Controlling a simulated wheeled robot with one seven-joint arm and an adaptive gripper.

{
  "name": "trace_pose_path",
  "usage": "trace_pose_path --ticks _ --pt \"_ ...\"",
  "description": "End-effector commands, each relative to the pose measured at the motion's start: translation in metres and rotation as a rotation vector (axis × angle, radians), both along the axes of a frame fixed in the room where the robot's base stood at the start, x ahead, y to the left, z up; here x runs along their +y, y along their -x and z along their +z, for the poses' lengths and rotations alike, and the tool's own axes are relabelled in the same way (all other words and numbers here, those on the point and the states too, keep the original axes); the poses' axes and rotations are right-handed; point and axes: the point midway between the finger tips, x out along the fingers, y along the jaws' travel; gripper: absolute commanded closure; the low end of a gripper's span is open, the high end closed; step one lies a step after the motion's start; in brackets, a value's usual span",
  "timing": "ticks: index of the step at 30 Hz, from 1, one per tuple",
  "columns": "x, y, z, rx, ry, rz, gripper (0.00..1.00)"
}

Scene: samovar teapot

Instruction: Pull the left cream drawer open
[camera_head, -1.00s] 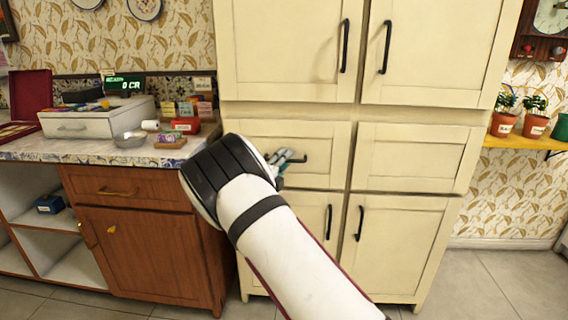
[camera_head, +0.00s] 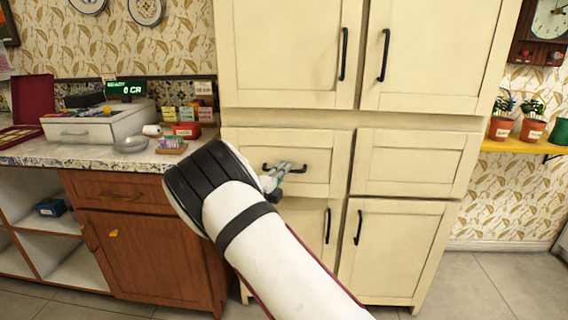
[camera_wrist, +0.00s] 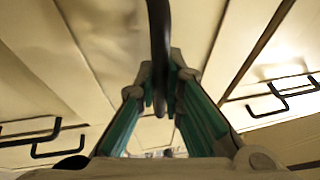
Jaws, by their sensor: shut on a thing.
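The left cream drawer (camera_head: 318,176) is in the cream cabinet, below the tall upper doors. Its front seems to stand out very slightly, but the gap is too small to be sure. Its dark bar handle (camera_head: 303,168) runs level across the front. My gripper (camera_head: 281,172) is at the handle's middle, shut on it. In the wrist view, the dark handle (camera_wrist: 159,45) passes between the two fingers of my gripper (camera_wrist: 160,95). My forearm hides the drawer's lower left part.
Lower doors with black handles (camera_head: 328,226) are just below. A wooden counter cabinet (camera_head: 150,250) stands close on the left, with a cash register (camera_head: 95,127) on top. The floor at right is clear.

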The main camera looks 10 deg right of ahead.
Motion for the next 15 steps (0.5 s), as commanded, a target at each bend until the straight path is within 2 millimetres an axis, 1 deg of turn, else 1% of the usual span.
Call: trace_pose_path --ticks 1,5,15 --pt "0.006 0.012 0.003 0.007 0.0 0.004 1.0" --pt "0.016 0.043 0.004 0.008 0.001 0.004 1.0" --pt "0.045 0.134 0.004 0.007 0.001 0.004 1.0"
